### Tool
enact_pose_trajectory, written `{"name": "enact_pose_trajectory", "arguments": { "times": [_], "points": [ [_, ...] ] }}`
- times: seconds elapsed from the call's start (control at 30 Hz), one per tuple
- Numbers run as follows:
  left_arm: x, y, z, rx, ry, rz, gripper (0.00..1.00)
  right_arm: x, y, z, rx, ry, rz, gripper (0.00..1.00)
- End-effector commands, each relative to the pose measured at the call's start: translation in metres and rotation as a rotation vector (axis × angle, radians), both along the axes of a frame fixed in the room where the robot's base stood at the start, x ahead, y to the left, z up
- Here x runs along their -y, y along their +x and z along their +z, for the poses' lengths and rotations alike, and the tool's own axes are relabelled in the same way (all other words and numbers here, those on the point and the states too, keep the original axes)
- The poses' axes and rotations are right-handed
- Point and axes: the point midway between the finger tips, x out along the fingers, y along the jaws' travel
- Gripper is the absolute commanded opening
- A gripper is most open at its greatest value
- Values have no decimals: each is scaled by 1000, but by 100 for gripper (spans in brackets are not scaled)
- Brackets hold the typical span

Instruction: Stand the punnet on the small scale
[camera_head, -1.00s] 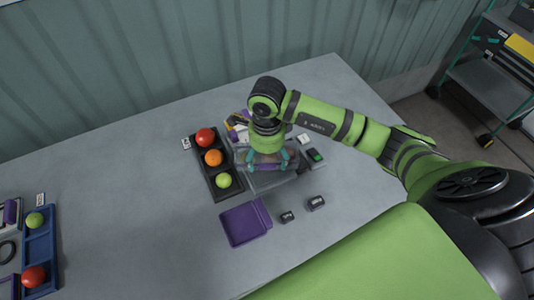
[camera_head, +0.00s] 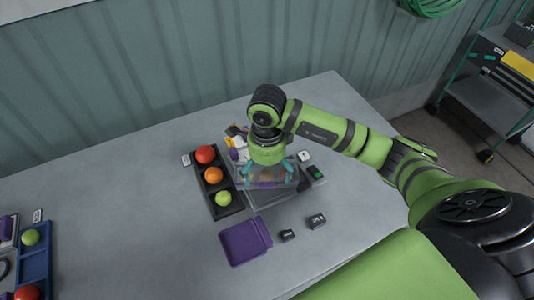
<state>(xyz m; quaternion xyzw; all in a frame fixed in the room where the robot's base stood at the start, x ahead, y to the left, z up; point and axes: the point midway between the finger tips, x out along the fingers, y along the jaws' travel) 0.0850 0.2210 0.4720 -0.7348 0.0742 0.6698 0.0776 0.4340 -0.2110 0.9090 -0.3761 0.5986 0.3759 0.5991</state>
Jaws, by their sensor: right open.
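My right gripper (camera_head: 269,173) points down over the punnet, its teal fingers spread apart on either side of it. The clear punnet (camera_head: 268,183) has reddish and purple contents and is partly hidden under the gripper. It appears upright on the small grey scale (camera_head: 272,200), whose front part shows below it; the exact contact is hidden. A dark box with a green display (camera_head: 316,172) sits at the scale's right. My left gripper is out of view.
A black tray (camera_head: 228,207) with red, orange and green tomatoes stands just left. A purple tray (camera_head: 245,241) and two small dark blocks (camera_head: 288,235) (camera_head: 317,221) lie in front. A blue tray (camera_head: 36,265) is far left. The table between is clear.

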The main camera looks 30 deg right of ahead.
Motion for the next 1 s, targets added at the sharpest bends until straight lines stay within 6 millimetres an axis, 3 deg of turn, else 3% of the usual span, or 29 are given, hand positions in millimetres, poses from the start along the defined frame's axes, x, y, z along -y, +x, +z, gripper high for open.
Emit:
{"name": "enact_pose_trajectory", "arguments": {
  "times": [0.2, 0.4, 0.6, 1.0],
  "points": [
    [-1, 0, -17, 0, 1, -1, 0, 0, 2, 49, 9, -1, 1, 100],
    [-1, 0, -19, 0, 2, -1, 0, 0, 1, 85, 4, -3, 0, 100],
    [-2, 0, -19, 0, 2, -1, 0, 0, 0, 97, 0, -1, -1, 100],
    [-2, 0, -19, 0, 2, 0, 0, 0, 0, 97, 0, -1, -1, 100]
  ]
}}
